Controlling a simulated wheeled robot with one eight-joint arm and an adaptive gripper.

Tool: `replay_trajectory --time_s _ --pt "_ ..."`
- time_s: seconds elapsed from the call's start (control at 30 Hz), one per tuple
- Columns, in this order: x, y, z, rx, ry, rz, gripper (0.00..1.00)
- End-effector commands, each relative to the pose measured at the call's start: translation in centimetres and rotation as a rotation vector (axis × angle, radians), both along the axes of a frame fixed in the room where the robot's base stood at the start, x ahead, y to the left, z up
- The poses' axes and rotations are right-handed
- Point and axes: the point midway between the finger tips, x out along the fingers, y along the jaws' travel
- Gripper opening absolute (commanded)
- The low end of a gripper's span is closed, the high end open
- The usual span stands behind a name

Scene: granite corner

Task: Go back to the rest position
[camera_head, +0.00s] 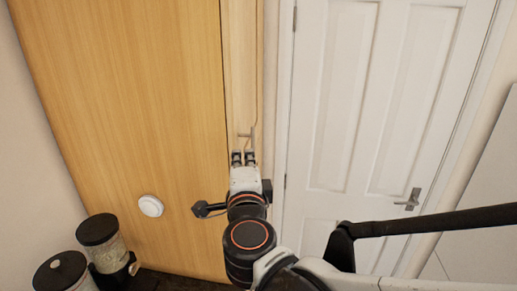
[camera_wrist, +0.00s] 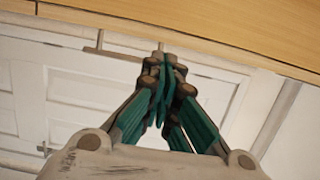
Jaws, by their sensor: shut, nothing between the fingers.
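My gripper (camera_head: 243,157) is in front of a tall light-wood panel near its right edge, fingers pointing up in the head view. In the wrist view its teal-lined fingers (camera_wrist: 163,72) come together at the tips, with nothing between them. A slim metal bar handle (camera_head: 249,138) shows just beyond the fingertips in the head view. In the wrist view a bar handle (camera_wrist: 112,52) lies close by the tips on the left. I cannot tell whether the fingers touch it.
A white panelled door (camera_head: 365,100) with a lever handle (camera_head: 411,199) stands to the right. A round white disc (camera_head: 150,206) is on the wood panel (camera_head: 130,100). Two black-lidded containers (camera_head: 98,230) (camera_head: 60,272) stand at the lower left.

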Motion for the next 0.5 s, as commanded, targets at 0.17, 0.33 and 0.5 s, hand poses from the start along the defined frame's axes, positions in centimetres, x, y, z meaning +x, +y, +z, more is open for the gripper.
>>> replay_trajectory --time_s 0.17,0.33,0.5 --pt "-0.8 0.8 0.0 -0.001 -0.001 0.002 0.0" --pt "-0.9 0.8 -0.3 -0.073 -0.05 0.049 0.0" --pt "-1.4 0.7 -2.3 -0.316 -0.138 0.195 0.0"
